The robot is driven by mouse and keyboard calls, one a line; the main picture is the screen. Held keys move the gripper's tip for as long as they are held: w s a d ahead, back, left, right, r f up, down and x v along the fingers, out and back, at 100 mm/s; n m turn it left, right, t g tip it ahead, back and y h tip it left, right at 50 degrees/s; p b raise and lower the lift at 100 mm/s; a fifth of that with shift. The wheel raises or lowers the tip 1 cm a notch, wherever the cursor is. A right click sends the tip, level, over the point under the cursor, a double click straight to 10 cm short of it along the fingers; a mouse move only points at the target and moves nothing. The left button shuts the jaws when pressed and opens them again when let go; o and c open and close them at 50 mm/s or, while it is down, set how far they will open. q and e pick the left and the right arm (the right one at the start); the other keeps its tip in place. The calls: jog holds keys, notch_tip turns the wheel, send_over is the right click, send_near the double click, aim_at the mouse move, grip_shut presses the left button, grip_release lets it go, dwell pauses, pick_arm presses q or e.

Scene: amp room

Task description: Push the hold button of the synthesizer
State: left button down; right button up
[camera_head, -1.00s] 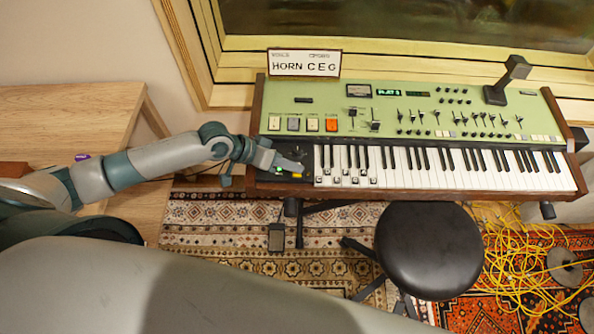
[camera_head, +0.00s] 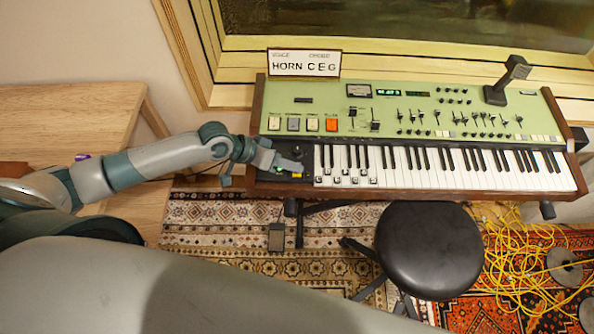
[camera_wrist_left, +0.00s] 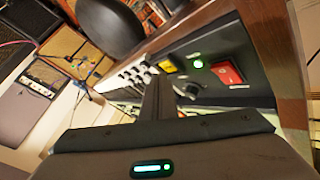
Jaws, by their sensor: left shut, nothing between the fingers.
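The green synthesizer (camera_head: 450,128) with wooden end cheeks stands below the window. My left gripper (camera_head: 299,166) is over the black panel at the left end of its keys; it is shut and empty. In the left wrist view, the closed fingers (camera_wrist_left: 157,98) point at that panel. A yellow button (camera_wrist_left: 167,66) sits just past the fingertips, with a lit green lamp (camera_wrist_left: 198,63) and a red switch (camera_wrist_left: 227,72) to its right. The fingers partly cover the panel, and I cannot tell whether they touch the button. No hold label is readable. My right gripper is out of view.
A sign reading HORN C E G (camera_head: 305,63) stands behind the synthesizer. A microphone-like black piece (camera_head: 508,80) rises at its back right. A black stool (camera_head: 428,250) stands in front, with yellow cables (camera_head: 515,265) on the rug. A wooden table (camera_head: 60,120) is at left.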

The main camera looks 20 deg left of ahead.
aim_at(292, 174)
pick_arm(q)
jog(key=shift+f, duration=0.15)
jog(key=shift+f, duration=0.4)
dwell(0.5)
jog(key=shift+r+p, duration=0.5)
jog(key=shift+r, duration=0.05)
jog(key=shift+r, duration=0.1)
dwell(0.3)
notch_tip(292, 174, up, 6)
jog(key=p, duration=0.5)
jog(key=shift+p, duration=0.4)
